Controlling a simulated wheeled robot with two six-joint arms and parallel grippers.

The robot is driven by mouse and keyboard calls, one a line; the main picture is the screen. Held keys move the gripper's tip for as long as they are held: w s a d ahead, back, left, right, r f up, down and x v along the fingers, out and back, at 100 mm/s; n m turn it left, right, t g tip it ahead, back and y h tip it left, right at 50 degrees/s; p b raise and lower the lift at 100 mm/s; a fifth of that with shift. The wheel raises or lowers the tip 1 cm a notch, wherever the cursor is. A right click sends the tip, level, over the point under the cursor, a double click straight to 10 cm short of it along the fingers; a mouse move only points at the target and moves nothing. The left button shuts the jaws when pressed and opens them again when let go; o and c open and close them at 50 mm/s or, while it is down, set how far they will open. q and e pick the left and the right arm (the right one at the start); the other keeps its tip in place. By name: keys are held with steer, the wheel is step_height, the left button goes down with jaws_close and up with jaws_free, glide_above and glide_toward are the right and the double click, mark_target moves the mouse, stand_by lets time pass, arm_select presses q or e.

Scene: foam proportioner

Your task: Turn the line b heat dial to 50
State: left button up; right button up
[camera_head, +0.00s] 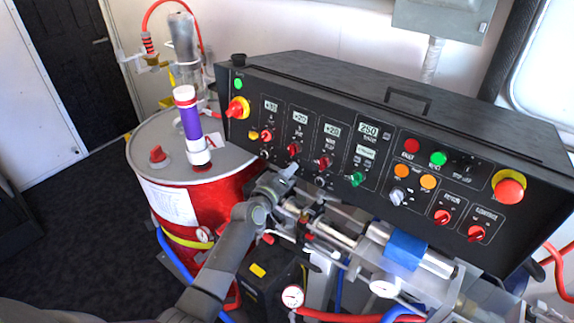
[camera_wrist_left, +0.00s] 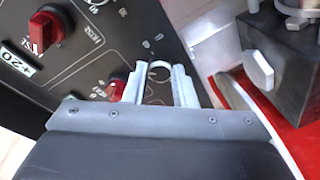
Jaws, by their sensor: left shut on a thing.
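The black control panel (camera_head: 308,95) carries a row of red dials under small displays. The middle red dial (camera_head: 295,149), which looks like line b heat, sits just above my left gripper (camera_head: 293,169). In the left wrist view, a red dial (camera_wrist_left: 116,90) is partly hidden beside the left finger. My left gripper (camera_wrist_left: 160,75) points at the panel's lower part, its fingers close around a small pale round fitting (camera_wrist_left: 160,65). I cannot tell for sure what this fitting is. The dial's scale is too small to read. My right gripper is not in view.
A neighbouring red dial (camera_wrist_left: 45,30), seemingly marked HOSE, is beside a +20 display (camera_wrist_left: 18,62). A red drum (camera_head: 225,190) stands left of the panel. Pipes, gauges (camera_head: 292,296) and a blue-wrapped cylinder (camera_head: 405,249) crowd the space below it.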

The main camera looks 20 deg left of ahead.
arm_select(q)
steer(key=shift+n+p, duration=0.45)
steer(key=shift+n, duration=0.15)
steer(key=o, duration=1)
steer(key=shift+s, duration=0.1)
steer(key=b+v, duration=0.2)
steer(key=v, duration=1.5)
steer(key=shift+s+r, duration=0.15)
